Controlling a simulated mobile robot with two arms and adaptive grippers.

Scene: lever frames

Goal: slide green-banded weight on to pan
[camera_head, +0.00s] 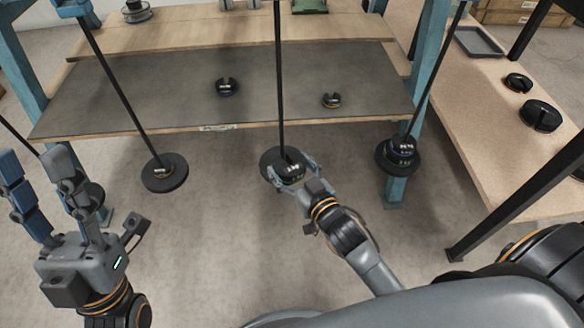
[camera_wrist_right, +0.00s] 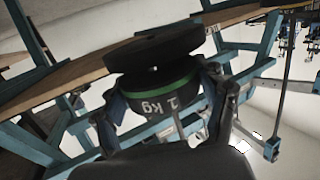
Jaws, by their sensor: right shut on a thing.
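The green-banded weight (camera_wrist_right: 165,90), a dark slotted disc marked 1 kg, is between the fingers of my right gripper (camera_wrist_right: 170,105). In the head view the weight (camera_head: 291,172) is at the central hanging rod, over the round dark pan (camera_head: 268,160). My right gripper (camera_head: 293,178) is shut on it from the front right. A wider dark disc (camera_wrist_right: 150,50) borders the weight in the wrist view; whether the weight rests on the pan is unclear. The green band is not visible in the head view. My left gripper (camera_head: 38,175) is open and empty at far left.
A left hanging pan (camera_head: 165,182) and a right one (camera_head: 385,160) with a blue-banded weight (camera_head: 403,149) flank the centre. Two weights (camera_head: 227,87) (camera_head: 331,100) lie on the grey-topped table (camera_head: 150,95). The right bench (camera_head: 470,110) holds two black weights (camera_head: 518,82) (camera_head: 541,115) and a tray (camera_head: 478,42).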

